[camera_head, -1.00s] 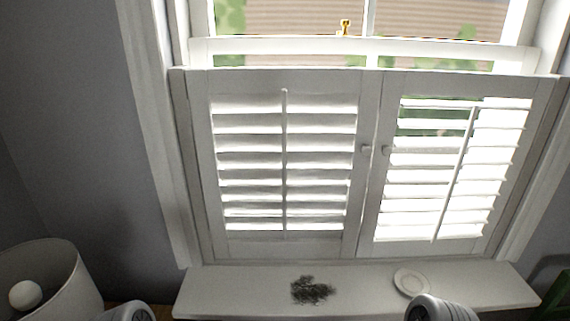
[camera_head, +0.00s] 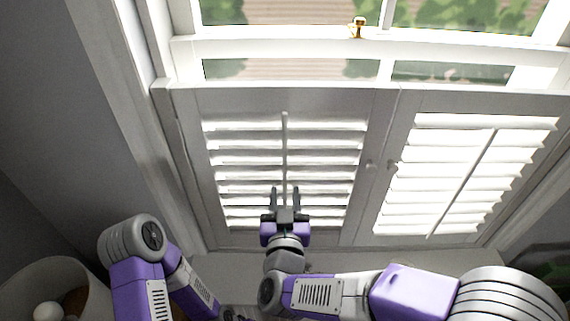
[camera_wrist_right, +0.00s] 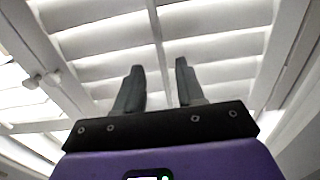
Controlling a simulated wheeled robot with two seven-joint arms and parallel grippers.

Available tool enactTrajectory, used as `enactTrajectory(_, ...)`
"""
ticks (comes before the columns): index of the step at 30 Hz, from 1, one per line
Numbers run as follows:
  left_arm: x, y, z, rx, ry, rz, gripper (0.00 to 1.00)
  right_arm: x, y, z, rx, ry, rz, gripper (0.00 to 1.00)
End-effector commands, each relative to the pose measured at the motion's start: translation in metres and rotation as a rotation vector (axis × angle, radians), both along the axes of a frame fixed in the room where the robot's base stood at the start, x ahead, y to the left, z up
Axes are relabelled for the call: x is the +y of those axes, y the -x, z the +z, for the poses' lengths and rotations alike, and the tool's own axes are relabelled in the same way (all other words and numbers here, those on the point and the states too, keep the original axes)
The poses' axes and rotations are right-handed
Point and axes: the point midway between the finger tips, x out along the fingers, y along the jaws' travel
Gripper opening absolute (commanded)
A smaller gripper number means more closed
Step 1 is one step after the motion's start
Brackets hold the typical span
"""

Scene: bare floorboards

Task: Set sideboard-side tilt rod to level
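Two white louvred shutter panels stand side by side in the window. The left panel's tilt rod (camera_head: 285,150) runs vertically down the middle of its slats; the right panel's rod (camera_head: 462,185) looks slanted in the picture. The left panel's slats (camera_head: 238,157) look tilted, with bright narrow gaps. My right gripper (camera_head: 288,192) is open in front of that panel's lower half. In the right wrist view, the left panel's rod (camera_wrist_right: 157,35) passes between the open fingers (camera_wrist_right: 158,85); contact cannot be told. My left arm is at lower left; its gripper is mostly cut off by the bottom edge.
Small knobs (camera_head: 392,166) sit where the panels meet. A brass latch (camera_head: 357,27) is on the sash above. A lampshade (camera_head: 50,285) stands at lower left, close to my left arm. The window sill (camera_head: 235,264) runs below the shutters, partly hidden by my right arm.

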Motion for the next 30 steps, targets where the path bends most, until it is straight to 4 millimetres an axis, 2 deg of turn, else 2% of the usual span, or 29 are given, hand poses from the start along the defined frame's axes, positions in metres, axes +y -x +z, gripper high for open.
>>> enactTrajectory(6,0.000,0.000,0.002,0.001,0.000,0.001,0.43,0.000,-0.037,-0.002,0.002,0.002,-0.002,0.38)
enactTrajectory(10,0.000,0.000,0.003,0.000,0.000,0.000,0.43,0.000,-0.054,-0.001,0.001,0.001,-0.001,0.38)
enactTrajectory(15,0.000,0.000,0.004,0.000,0.000,0.000,0.43,0.000,-0.064,-0.002,0.002,0.000,0.001,0.38)
enactTrajectory(22,0.000,0.000,0.004,0.000,0.000,0.000,0.43,0.000,-0.064,-0.002,0.002,0.000,0.002,0.38)
enactTrajectory(23,0.000,0.000,0.004,0.000,0.000,0.000,0.43,0.000,-0.064,-0.002,0.002,0.000,0.002,0.37)
enactTrajectory(30,0.000,0.000,0.004,0.000,0.000,0.000,0.43,0.000,-0.064,-0.002,0.002,0.000,0.002,0.00)
